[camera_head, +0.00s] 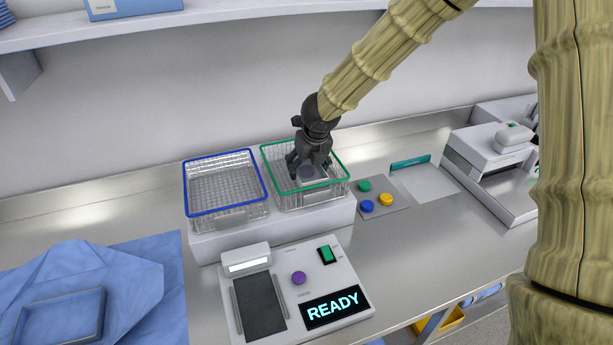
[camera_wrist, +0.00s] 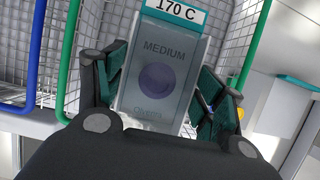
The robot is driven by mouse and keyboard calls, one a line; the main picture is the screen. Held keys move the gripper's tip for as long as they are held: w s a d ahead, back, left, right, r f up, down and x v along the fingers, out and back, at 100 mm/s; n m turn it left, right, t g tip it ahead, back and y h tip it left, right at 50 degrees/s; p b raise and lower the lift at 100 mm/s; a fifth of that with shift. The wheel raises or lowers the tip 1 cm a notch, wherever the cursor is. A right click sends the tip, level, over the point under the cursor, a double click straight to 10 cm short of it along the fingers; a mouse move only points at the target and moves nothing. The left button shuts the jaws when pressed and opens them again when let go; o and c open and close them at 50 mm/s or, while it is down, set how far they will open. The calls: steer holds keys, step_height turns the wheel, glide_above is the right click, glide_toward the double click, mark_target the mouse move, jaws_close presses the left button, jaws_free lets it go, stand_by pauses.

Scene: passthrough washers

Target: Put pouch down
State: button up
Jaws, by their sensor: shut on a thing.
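The pouch (camera_wrist: 160,55) is a grey see-through packet marked "MEDIUM", with a purple disc and a white "170 C" label at its top. My gripper (camera_wrist: 165,98) is shut on it, one dark green finger pad at each side. In the head view, my gripper (camera_head: 309,160) points down into the green-rimmed wire basket (camera_head: 337,164), with the pouch (camera_head: 307,173) small and partly hidden below the fingers. I cannot tell whether the pouch touches the basket floor.
A blue-rimmed wire basket (camera_head: 222,187) stands directly left on the same white stand (camera_head: 285,229). In front is a sealing device (camera_head: 345,275) with a "READY" display. Coloured discs (camera_head: 386,199) lie to the right. A blue cloth (camera_head: 140,275) covers the left front.

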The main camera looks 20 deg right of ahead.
steer(key=shift+s+f, duration=0.15)
steer(key=shift+f, duration=1.9)
steer(key=shift+f+b, duration=0.15)
steer(key=shift+b, duration=0.15)
steer(key=o, duration=1)
steer(key=shift+c, duration=0.2)
steer(key=v, duration=1.2)
